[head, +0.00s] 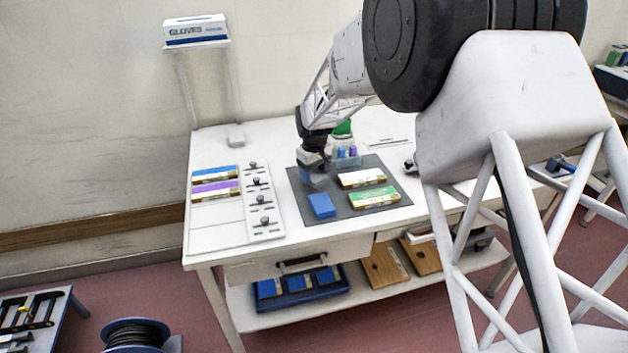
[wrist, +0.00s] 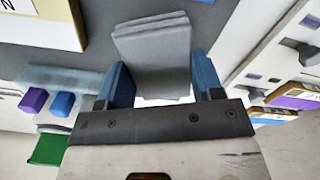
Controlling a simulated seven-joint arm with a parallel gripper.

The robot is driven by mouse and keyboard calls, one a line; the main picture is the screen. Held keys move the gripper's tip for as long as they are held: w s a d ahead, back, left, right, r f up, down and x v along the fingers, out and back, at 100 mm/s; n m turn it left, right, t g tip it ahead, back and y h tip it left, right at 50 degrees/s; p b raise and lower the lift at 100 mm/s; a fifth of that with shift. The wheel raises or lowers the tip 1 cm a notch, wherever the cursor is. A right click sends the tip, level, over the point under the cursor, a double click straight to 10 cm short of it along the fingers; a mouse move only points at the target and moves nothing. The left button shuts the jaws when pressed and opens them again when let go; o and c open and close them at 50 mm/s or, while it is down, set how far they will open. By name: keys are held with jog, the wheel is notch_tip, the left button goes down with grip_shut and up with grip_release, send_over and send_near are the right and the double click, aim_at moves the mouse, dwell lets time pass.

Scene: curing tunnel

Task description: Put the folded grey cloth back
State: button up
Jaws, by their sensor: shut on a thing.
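The folded grey cloth (wrist: 155,50) shows in the wrist view as a flat stack of layers between the two blue fingers. My gripper (wrist: 163,84) is shut on it. In the head view my gripper (head: 312,172) is low over the left part of the dark grey mat (head: 342,193) on the white table. The cloth is hard to make out there against the mat. I cannot tell whether it touches the mat.
A blue block (head: 322,206) lies on the mat near my gripper. A white-labelled box (head: 362,178) and a green-labelled box (head: 374,197) lie to its right. A white strip with black knobs (head: 264,215) is left of the mat. Small blue and purple items stand behind.

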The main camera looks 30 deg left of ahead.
aim_at(314, 174)
jog(key=shift+f, duration=1.55)
jog(key=shift+f, duration=0.1)
jog(key=o, duration=0.8)
jog(key=shift+o, duration=0.2)
notch_tip(314, 174, up, 12)
jog(key=shift+r, duration=0.15)
jog(key=shift+d, duration=0.1)
